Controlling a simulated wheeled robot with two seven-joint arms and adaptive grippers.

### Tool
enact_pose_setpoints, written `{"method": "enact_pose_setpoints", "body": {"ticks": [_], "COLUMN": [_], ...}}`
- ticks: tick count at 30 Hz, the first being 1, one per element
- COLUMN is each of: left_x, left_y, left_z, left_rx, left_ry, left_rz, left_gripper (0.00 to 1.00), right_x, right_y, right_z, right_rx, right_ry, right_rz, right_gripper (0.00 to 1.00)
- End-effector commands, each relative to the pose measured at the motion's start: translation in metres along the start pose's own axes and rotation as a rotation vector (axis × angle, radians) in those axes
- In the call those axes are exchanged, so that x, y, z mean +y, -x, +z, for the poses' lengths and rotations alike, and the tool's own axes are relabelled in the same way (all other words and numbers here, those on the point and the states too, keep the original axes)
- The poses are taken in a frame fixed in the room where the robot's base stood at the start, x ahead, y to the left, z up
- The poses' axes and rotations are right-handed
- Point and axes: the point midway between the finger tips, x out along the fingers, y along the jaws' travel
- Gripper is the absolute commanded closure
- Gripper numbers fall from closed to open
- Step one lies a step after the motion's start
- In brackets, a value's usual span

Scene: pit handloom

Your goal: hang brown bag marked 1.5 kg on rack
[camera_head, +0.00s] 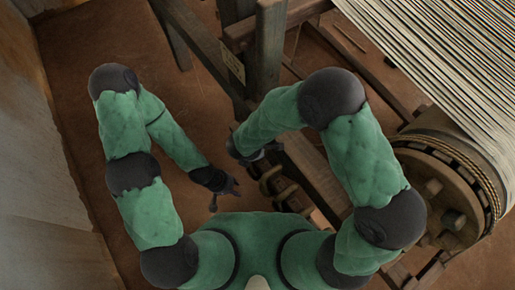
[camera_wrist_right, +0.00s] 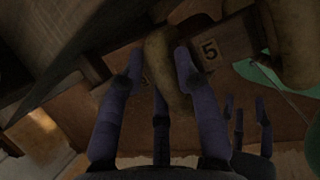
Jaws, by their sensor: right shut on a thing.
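My right gripper (camera_wrist_right: 158,72) is shut on a tan-brown, rounded, elongated thing (camera_wrist_right: 160,62) in the right wrist view, which looks like a bag. No 1.5 kg mark can be read on it. In the head view the right gripper (camera_head: 270,152) is small and dark beside the wooden beam, and what it holds is hidden there. A dark wooden rail (camera_wrist_right: 232,42), perhaps the rack, carries a pale plate with a 5 just right of the held thing. My left gripper (camera_head: 228,192) is open and empty, lower left; its spread fingers also show in the right wrist view (camera_wrist_right: 243,118).
Several tan rounded things (camera_head: 283,190) sit along the wooden beam. A wooden post (camera_head: 268,50) stands behind. The loom's roller (camera_head: 448,190) and pale warp threads (camera_head: 450,50) fill the right. The brown floor (camera_head: 85,50) at left is clear, beside a pale wall (camera_head: 30,150).

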Motion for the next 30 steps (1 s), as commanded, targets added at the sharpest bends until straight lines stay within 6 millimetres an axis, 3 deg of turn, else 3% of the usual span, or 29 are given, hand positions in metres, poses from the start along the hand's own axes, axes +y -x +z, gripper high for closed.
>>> {"method": "enact_pose_setpoints", "body": {"ticks": [23, 24, 26, 30], "left_x": [-0.0022, -0.0022, -0.0023, -0.0023], "left_y": [-0.0063, -0.0063, -0.0064, -0.0063], "left_z": [-0.0002, -0.0002, -0.0002, -0.0002], "left_rx": [0.0, 0.0, 0.0, 0.0], "left_ry": [0.0, 0.0, 0.0, 0.0], "left_rz": [0.0, 0.0, 0.0, 0.0], "left_gripper": [0.6, 0.6, 0.6, 0.6], "right_x": [0.0009, 0.0007, 0.0004, -0.0002], "right_y": [-0.0038, -0.0039, -0.0041, -0.0042], "right_z": [-0.0013, -0.0014, -0.0015, -0.0016], "right_rx": [0.0, 0.0, 0.0, 0.0], "right_ry": [-0.002, -0.002, -0.001, -0.001], "right_rz": [0.004, 0.003, 0.003, 0.001], "right_gripper": [1.0, 0.59, 0.42, 0.4]}}
